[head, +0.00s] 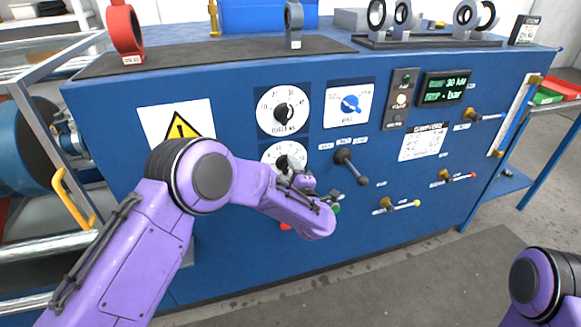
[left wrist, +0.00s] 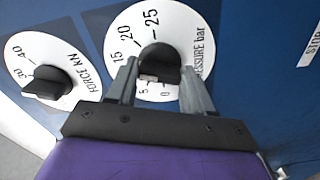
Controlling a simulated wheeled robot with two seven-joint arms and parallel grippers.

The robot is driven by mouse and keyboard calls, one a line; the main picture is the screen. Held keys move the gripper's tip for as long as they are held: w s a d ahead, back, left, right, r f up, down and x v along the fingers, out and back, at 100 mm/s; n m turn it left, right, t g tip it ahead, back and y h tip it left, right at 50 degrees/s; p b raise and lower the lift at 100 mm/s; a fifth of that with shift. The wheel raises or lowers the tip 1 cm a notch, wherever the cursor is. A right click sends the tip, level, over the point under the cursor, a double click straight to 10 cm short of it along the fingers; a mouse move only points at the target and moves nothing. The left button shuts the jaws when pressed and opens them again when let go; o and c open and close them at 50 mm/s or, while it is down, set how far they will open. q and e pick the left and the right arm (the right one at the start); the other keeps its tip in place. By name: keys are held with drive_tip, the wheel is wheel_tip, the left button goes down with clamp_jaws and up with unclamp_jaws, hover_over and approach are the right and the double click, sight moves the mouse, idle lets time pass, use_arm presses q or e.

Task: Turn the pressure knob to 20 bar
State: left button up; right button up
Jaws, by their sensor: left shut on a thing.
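The pressure knob (left wrist: 160,62) is black, in the middle of a white dial (left wrist: 187,22) marked "PRESSURE bar" with 5, 15, 20 and 25 readable. My left gripper (left wrist: 158,78) is shut on this knob, one finger on each side. I cannot tell for sure which mark the knob points to. In the head view the pressure dial (head: 269,155) is the lower of two white dials, and my left gripper (head: 298,178) and forearm cover part of it. My right gripper is out of view; only part of my right arm shows at the bottom right.
The force knob (left wrist: 46,82) is on the neighbouring dial, above the pressure dial in the head view. A blue selector (head: 350,103), a black lever (head: 350,165) and several small valve handles lie to the right. A display (head: 446,88) reads "30 kN" above "- bar".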

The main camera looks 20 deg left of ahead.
use_arm(q)
drive_tip(key=m+p, duration=0.1)
drive_tip(key=m, duration=0.3)
drive_tip(key=shift+p, duration=0.4)
drive_tip(key=shift+s+f+m+p, duration=0.1)
drive_tip(key=shift+m+p, duration=0.1)
drive_tip(key=shift+m, duration=0.4)
drive_tip(key=shift+f+m+p, duration=0.1)
drive_tip(key=shift+m+p, duration=0.05)
drive_tip(key=shift+m, duration=0.45)
drive_tip(key=o, duration=1)
drive_tip(key=shift+o, duration=0.2)
drive_tip(key=v, duration=1)
drive_tip(key=shift+s+d, duration=0.2)
